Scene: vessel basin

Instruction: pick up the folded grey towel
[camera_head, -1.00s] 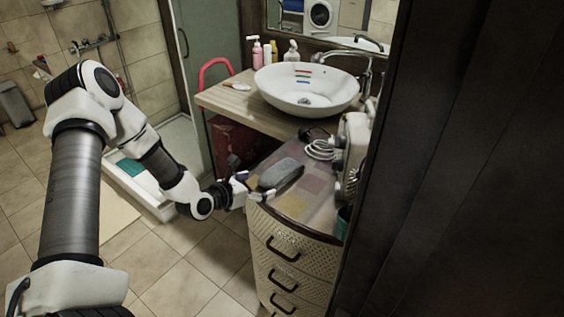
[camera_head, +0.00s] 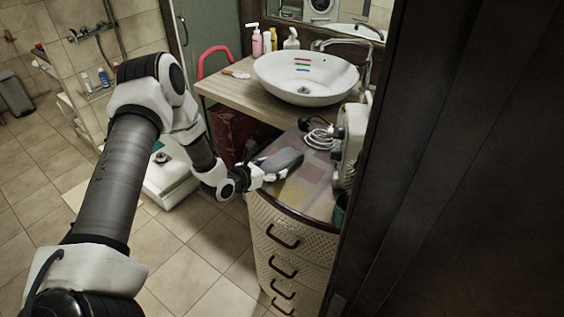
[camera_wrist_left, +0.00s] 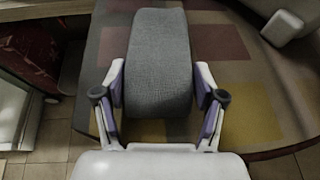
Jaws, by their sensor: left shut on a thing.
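The folded grey towel (camera_head: 281,160) lies on top of the drawer cabinet (camera_head: 306,203), near its left edge. My left gripper (camera_head: 266,173) comes in from the left over that edge and is at the towel's near end. In the left wrist view the towel (camera_wrist_left: 159,62) runs away from me between the two fingers of the left gripper (camera_wrist_left: 159,90). The fingers are shut on its near end, one on each side. I cannot tell whether the towel is clear of the cabinet top. My right gripper is not in view.
A coiled grey cord (camera_head: 320,138) and a white appliance (camera_head: 351,148) stand behind and right of the towel. A wooden counter with a white basin (camera_head: 306,78) is beyond. A dark panel (camera_head: 460,160) closes off the right side. Tiled floor is open at left.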

